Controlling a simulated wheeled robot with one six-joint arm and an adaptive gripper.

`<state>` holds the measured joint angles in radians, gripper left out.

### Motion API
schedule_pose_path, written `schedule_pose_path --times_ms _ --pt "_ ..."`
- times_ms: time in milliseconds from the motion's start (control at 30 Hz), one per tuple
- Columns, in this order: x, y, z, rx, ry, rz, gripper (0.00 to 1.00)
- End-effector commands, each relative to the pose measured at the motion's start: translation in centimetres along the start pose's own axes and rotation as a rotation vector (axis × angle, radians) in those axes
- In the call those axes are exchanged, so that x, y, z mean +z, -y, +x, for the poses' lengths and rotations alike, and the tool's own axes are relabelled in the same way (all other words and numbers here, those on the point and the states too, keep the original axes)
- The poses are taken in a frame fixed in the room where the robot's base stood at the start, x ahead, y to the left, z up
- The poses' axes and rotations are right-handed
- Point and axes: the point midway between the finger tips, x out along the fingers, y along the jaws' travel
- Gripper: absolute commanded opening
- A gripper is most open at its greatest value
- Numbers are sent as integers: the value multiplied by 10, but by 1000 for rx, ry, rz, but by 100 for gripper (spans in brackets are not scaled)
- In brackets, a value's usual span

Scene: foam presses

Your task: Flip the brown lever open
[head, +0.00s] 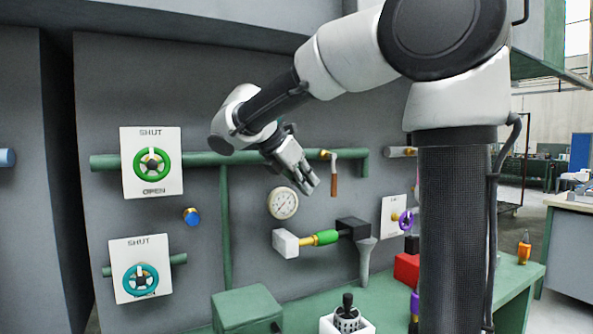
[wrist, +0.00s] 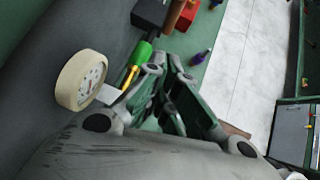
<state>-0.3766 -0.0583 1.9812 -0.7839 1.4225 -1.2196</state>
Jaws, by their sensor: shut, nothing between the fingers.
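The brown lever (head: 334,183) hangs straight down from a brass fitting on the horizontal green pipe (head: 230,158) in the head view. My gripper (head: 311,184) is just to the left of the lever in that picture, with its fingers pointing down and right. The fingers are shut and empty, and they also show in the wrist view (wrist: 164,68). A gap shows between the fingertips and the lever in the head view, but the depth between them is hard to judge.
A round gauge (head: 283,203) sits below my gripper and shows large in the wrist view (wrist: 82,80). A green-handled valve (head: 326,237) juts out below it. Green (head: 151,162) and teal (head: 141,280) wheels are at left. A red box (head: 407,269) stands on the green bench.

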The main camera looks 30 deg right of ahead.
Motion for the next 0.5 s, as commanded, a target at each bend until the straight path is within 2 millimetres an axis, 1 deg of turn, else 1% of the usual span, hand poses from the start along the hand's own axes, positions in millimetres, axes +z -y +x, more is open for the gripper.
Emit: schedule_pose_path --times_ms 33,100,200,300,500 --pt "1 1 11 -4 1 1 0" --pt "2 1 24 -3 -1 3 0" --pt "15 0 33 -1 -1 4 0" --pt "22 0 41 -1 0 2 0" --pt "28 0 47 0 0 1 0"
